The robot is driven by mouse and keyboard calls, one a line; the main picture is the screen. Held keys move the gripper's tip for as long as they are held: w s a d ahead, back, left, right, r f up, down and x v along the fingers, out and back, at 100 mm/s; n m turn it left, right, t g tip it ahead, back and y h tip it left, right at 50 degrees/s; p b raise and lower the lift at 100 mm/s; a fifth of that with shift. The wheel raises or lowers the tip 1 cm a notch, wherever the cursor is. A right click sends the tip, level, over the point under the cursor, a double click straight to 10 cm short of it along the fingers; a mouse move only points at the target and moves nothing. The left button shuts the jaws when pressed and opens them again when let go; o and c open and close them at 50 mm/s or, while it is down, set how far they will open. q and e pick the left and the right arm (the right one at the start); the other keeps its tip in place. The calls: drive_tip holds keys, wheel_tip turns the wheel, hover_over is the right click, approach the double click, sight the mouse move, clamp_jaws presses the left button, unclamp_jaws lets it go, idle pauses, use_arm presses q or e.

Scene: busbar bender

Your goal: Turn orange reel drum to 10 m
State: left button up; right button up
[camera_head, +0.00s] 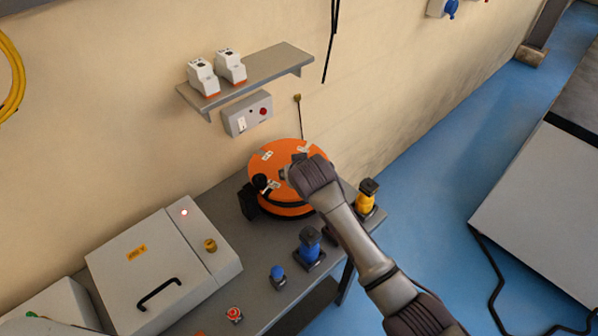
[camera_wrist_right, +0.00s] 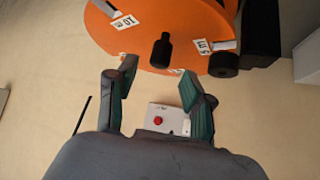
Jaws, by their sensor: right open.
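The orange reel drum (camera_head: 268,160) lies flat on the grey bench by the wall, with white labels on its top. It also shows in the right wrist view (camera_wrist_right: 185,22), where one label (camera_wrist_right: 124,22) reads 10, upside down, and another (camera_wrist_right: 204,46) seems to read 5 m. A black knob (camera_wrist_right: 161,50) stands up from the drum near its rim and shows in the head view (camera_head: 260,181). My right gripper (camera_head: 290,172) is over the drum. In its wrist view the fingers (camera_wrist_right: 158,82) are spread apart and empty, with the knob beyond their tips. My left gripper is out of view.
A blue device (camera_head: 310,246) and a yellow one (camera_head: 367,196) stand near the drum. A light grey box with a black handle (camera_head: 150,262) is at the left. A wall shelf (camera_head: 262,68) and a box with a red button (camera_head: 248,114) are above the drum.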

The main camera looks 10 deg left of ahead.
drive_tip(key=v, duration=0.7)
drive_tip(key=shift+s+r, duration=0.15)
drive_tip(key=shift+s, duration=0.05)
